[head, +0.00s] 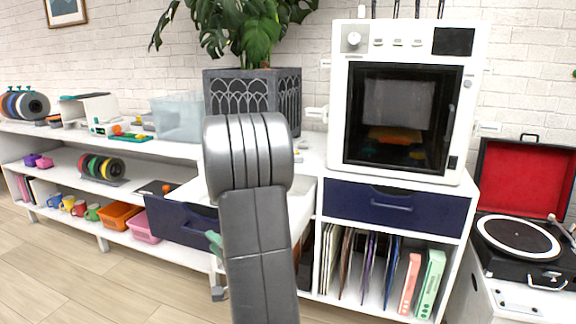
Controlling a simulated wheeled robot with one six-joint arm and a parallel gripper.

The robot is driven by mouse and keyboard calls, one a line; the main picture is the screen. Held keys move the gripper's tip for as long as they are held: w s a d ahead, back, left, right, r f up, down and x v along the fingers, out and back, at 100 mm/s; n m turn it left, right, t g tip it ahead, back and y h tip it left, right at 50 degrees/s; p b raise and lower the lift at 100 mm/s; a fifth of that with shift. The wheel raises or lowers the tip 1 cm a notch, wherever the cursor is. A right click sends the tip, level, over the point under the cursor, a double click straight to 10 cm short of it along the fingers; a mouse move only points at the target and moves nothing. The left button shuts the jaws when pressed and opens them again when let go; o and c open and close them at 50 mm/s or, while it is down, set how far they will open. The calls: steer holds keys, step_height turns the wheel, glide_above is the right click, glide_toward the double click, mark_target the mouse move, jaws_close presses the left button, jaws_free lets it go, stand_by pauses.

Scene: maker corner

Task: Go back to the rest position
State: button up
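My own grey arm (255,200) rises through the middle of the head view, its rounded joint in front of the shelf top. My gripper is not seen; the arm hides what lies behind it. A navy drawer (180,222) left of the arm stands pulled out. A small green piece (214,240) shows at the arm's left edge by this drawer; I cannot tell what it is.
A white 3D printer (463,100) stands on the cabinet above a shut navy drawer (345,197). A record player (490,265) with an open red lid is at right. Left shelves hold spools (100,167), mugs and bins. Wooden floor (50,285) is clear at left.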

mark_target(203, 233)
steer(key=x, duration=0.6)
steer(key=shift+a+b, duration=0.1)
steer(key=shift+b, duration=0.25)
steer(key=shift+r, duration=0.1)
